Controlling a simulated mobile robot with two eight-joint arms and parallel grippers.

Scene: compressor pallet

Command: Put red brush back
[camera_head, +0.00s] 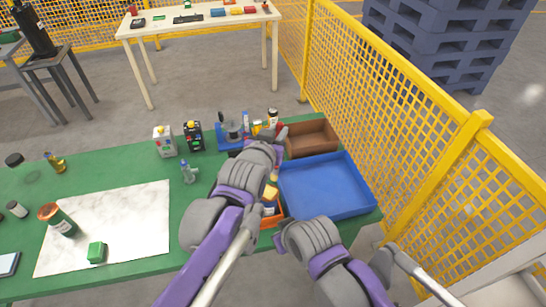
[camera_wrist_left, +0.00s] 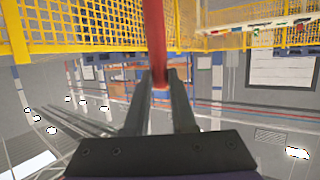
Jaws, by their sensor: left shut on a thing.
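The red brush (camera_wrist_left: 156,40) shows in the left wrist view as a red bar running up from between my fingers. My left gripper (camera_wrist_left: 161,85) is shut on it. In the head view my left gripper (camera_head: 282,134) is near the back of the green table, by the left end of the brown tray (camera_head: 318,132). My arm hides most of the gripper there, and I cannot make out the brush. My right arm is at the front right of the table, with its gripper out of view.
A blue tray (camera_head: 325,190) lies empty at the right. Bottles and small devices (camera_head: 193,136) stand along the back. A yellow mesh fence (camera_head: 400,120) borders the right side.

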